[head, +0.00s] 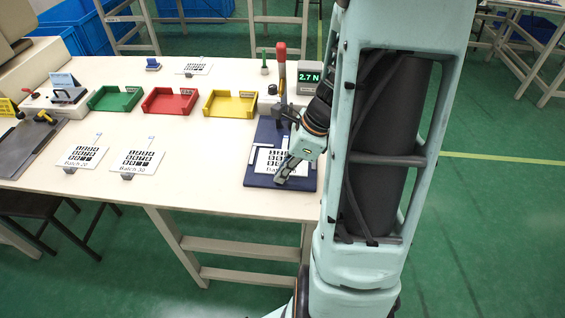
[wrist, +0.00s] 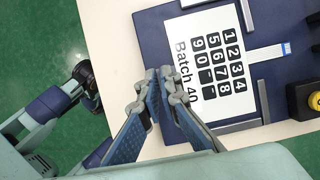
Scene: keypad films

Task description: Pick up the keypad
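The keypad film, white with black keys and the label "Batch 40" (wrist: 212,62), lies flat on a dark blue fixture (wrist: 150,24). It also shows in the head view (head: 264,162), partly covered by my gripper. A pale ribbon tail with a blue end (wrist: 268,53) runs from its far side. My gripper (wrist: 160,76) is at the label edge of the film, its two fingertips close together with a narrow gap. The head view shows the gripper (head: 283,178) low over the fixture. Whether a small tab of the film sits between the fingertips cannot be told.
A red-handled lever (head: 282,62) and a grey box reading 2.7 N (head: 310,78) stand behind the fixture. Green (head: 115,99), red (head: 170,102) and yellow (head: 230,104) trays line the table. Two other films, Batch 20 (head: 84,156) and Batch 30 (head: 137,161), lie left.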

